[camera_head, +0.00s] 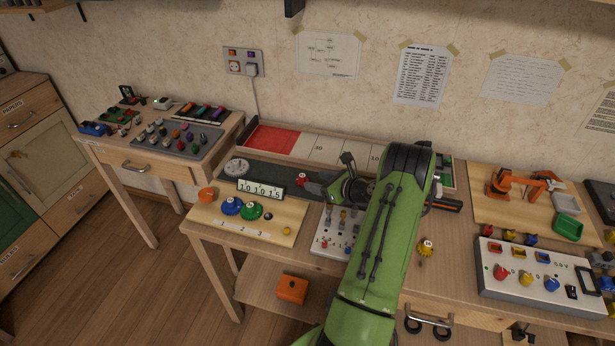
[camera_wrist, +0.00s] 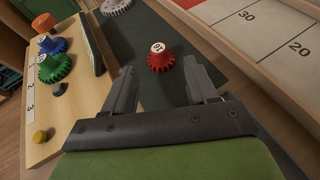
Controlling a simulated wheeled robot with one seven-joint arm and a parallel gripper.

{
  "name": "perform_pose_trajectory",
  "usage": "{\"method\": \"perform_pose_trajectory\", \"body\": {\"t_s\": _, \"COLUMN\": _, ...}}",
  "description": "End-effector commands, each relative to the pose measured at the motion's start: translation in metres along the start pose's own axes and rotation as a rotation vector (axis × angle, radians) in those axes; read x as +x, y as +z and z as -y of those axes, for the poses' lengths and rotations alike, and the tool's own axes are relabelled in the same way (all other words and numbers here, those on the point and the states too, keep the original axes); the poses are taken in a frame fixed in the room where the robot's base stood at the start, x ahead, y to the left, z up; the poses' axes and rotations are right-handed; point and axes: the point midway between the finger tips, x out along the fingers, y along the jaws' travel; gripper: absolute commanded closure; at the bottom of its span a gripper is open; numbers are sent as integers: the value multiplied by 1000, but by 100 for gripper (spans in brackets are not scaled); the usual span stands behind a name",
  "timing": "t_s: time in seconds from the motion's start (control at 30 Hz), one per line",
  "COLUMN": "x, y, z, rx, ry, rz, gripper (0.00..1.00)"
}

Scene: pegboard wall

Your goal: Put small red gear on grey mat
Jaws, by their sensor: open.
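The small red gear (camera_wrist: 161,60) with a white numbered top stands upright on the dark grey mat (camera_wrist: 140,28) in the wrist view. In the head view the red gear (camera_head: 302,179) shows on the grey mat (camera_head: 282,175), just left of my gripper (camera_head: 314,185). My gripper (camera_wrist: 160,84) is open in the wrist view, its two fingers apart and pointing toward the gear. The gear is just ahead of the gap between the fingertips. I see no finger closed on it.
A wooden board numbered 1, 2, 3 (camera_head: 283,234) holds a blue gear (camera_head: 231,206) and a green gear (camera_head: 251,210); an orange piece (camera_head: 207,195) is near its left end. A white gear (camera_head: 236,167) lies on the mat's left end. A red and white scale board (camera_head: 327,150) runs behind.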

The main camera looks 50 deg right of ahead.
Motion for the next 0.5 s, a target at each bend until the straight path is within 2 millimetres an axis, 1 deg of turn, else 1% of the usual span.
{"method": "perform_pose_trajectory", "body": {"t_s": 0.03, "x": -16, "y": 3, "z": 1, "rx": 5, "ry": -4, "rz": 1, "gripper": 42}}
{"method": "perform_pose_trajectory", "body": {"t_s": 0.1, "x": -32, "y": 3, "z": 1, "rx": 3, "ry": -4, "rz": 1, "gripper": 42}}
{"method": "perform_pose_trajectory", "body": {"t_s": 0.2, "x": -50, "y": 2, "z": 1, "rx": 2, "ry": -2, "rz": 1, "gripper": 42}}
{"method": "perform_pose_trajectory", "body": {"t_s": 0.33, "x": -60, "y": 1, "z": 0, "rx": 0, "ry": 1, "rz": 2, "gripper": 42}}
{"method": "perform_pose_trajectory", "body": {"t_s": 0.43, "x": -62, "y": 1, "z": -1, "rx": -2, "ry": 2, "rz": 2, "gripper": 42}}
{"method": "perform_pose_trajectory", "body": {"t_s": 0.5, "x": -58, "y": 7, "z": -5, "rx": -37, "ry": 16, "rz": -8, "gripper": 42}}
